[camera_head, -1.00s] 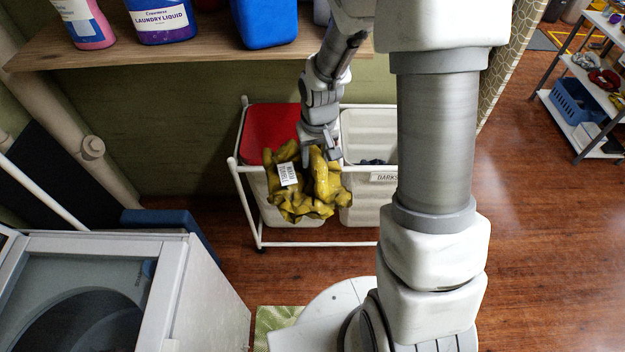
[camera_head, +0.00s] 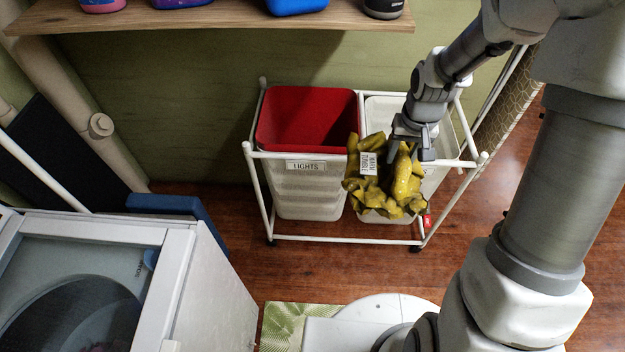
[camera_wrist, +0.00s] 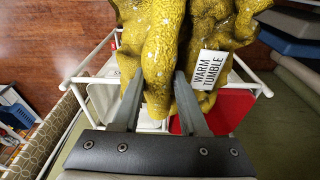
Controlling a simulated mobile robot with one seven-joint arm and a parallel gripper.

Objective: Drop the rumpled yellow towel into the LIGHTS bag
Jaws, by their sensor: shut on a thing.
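The rumpled yellow towel (camera_head: 400,185) with a white tag hangs from my gripper (camera_head: 412,150), which is shut on it. The towel is in front of the right-hand bag (camera_head: 447,150) of the white rack and hides much of it. The LIGHTS bag (camera_head: 290,185), with a red inside and a label on its front, is just left of the towel. Its open top is clear in the head view. In the wrist view the fingers (camera_wrist: 155,100) pinch the towel (camera_wrist: 190,30), and part of the red bag (camera_wrist: 228,112) shows behind the towel's tag.
A wooden shelf (camera_head: 220,20) with bottles is above and behind the rack. The rack's white rails (camera_head: 345,238) frame both bags. A washer (camera_head: 185,240) stands at the lower left, with a blue object (camera_head: 165,204) behind it.

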